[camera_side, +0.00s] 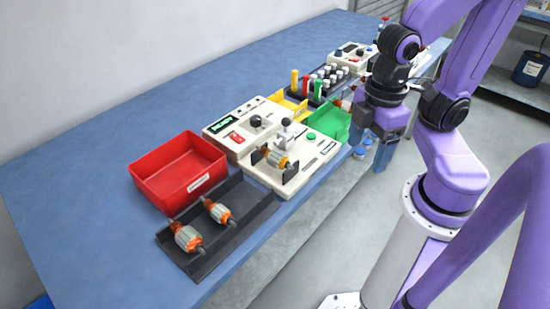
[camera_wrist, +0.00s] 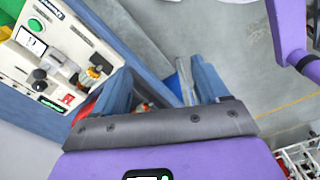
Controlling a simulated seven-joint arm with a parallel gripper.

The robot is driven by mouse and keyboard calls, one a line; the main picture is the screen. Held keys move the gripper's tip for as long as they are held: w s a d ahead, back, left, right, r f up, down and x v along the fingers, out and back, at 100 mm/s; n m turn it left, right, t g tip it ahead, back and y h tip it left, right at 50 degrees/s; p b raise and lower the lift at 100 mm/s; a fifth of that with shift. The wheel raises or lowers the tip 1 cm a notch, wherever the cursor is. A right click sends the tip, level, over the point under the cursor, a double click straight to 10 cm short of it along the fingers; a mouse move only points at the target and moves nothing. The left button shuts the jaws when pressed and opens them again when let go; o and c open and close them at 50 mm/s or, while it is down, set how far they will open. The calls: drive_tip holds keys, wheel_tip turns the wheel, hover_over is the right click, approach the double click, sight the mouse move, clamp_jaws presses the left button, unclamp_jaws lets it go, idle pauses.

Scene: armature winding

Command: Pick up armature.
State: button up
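Two armatures with orange windings lie in a black tray (camera_side: 232,236) at the bench's front edge: a nearer, larger-looking armature (camera_side: 188,238) and a farther armature (camera_side: 220,212). A third armature (camera_side: 277,160) sits in the holder of a white machine (camera_side: 262,174); it also shows in the wrist view (camera_wrist: 95,72). My gripper (camera_side: 371,147) hangs to the right of that machine, near the bench edge and apart from every armature. In the wrist view its two blue fingers (camera_wrist: 164,80) are spread with nothing held. Behind them, small orange parts show, partly hidden.
A red bin (camera_side: 163,180) stands behind the black tray. A control box (camera_side: 232,132) is behind the machine. Green (camera_side: 328,124) and yellow bins and a rack of coloured tools (camera_side: 315,88) stand farther along. The blue bench (camera_side: 85,200) is clear at left.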

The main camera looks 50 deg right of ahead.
drive_tip(key=shift+w, duration=0.1)
drive_tip(key=m, duration=1.3)
hover_over(276, 152)
drive_tip(key=f, duration=1.1)
drive_tip(key=shift+a+f, duration=0.2)
drive_tip(key=shift+f, duration=0.15)
drive_tip(key=shift+d+f, duration=0.15)
drive_tip(key=shift+f, duration=1.55)
drive_tip(key=shift+d+f, duration=0.1)
drive_tip(key=shift+f, duration=1.55)
drive_tip(key=shift+c, duration=0.2)
clamp_jaws()
